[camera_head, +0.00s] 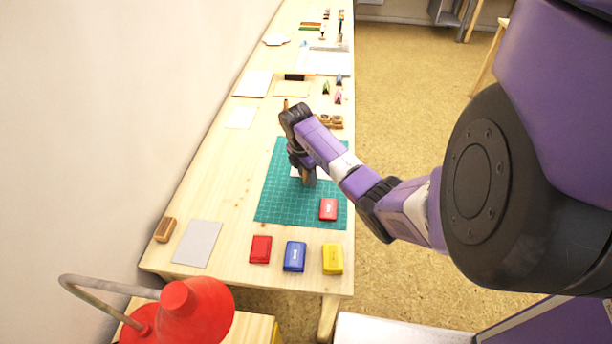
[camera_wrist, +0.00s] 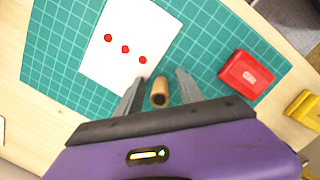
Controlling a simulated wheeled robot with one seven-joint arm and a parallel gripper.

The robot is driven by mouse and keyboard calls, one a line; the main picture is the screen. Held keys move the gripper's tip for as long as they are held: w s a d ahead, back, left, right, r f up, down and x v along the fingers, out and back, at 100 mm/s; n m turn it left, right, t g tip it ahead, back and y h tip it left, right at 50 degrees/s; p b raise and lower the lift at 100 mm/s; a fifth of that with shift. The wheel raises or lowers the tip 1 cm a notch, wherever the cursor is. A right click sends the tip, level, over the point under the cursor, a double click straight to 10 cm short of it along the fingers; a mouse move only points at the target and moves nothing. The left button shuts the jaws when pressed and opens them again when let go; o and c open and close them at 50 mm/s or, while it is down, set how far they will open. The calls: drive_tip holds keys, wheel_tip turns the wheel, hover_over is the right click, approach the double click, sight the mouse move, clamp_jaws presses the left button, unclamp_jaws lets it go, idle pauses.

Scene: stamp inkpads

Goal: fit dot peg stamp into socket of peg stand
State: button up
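The dot peg stamp (camera_wrist: 160,92) is a small wooden cylinder with a dark end, between my two fingers in the wrist view. My gripper (camera_wrist: 161,80) has its fingers apart, with a narrow gap showing on each side of the stamp. In the head view my gripper (camera_head: 307,178) points down over the white paper and hides most of it. Whether the stamp stands on the paper's edge or the mat is unclear. A small brown wooden block with round dark spots (camera_head: 330,121) lies beyond the mat; it may be the peg stand, but its sockets are too small to make out.
The white paper (camera_wrist: 115,28) bears three red dots in a row on the green mat (camera_head: 275,205). A red inkpad (camera_head: 328,209) lies on the mat. Red (camera_head: 261,249), blue (camera_head: 294,256) and yellow (camera_head: 332,259) pads line the near table edge.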

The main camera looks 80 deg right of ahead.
clamp_jaws()
drive_tip(key=shift+r, duration=0.1)
wheel_tip(320, 180, up, 20)
drive_tip(key=p, duration=0.6)
